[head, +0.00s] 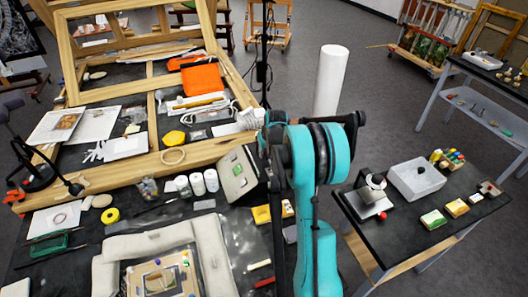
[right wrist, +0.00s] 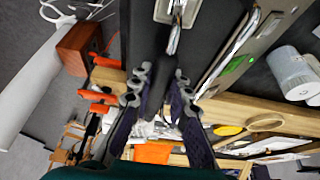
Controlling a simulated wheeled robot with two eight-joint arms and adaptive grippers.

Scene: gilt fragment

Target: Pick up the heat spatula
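In the right wrist view, my right gripper (right wrist: 159,84) is open, with its two dark fingers apart. A slim tool with a metal end (right wrist: 174,40), apparently the heat spatula, lies ahead of and between the fingertips. Its dark handle seems to run back between the fingers; I cannot tell whether they touch it. The metal end reaches a pale holder (right wrist: 164,13). In the head view, my turquoise right arm covers the spatula and most of the right gripper. My left gripper is not in view.
A grey-green control box (head: 238,172) stands left of my right arm, with white jars (head: 197,183) beside it. The wooden frame (head: 150,170) lies behind. A white cylinder (head: 330,80) stands behind the arm.

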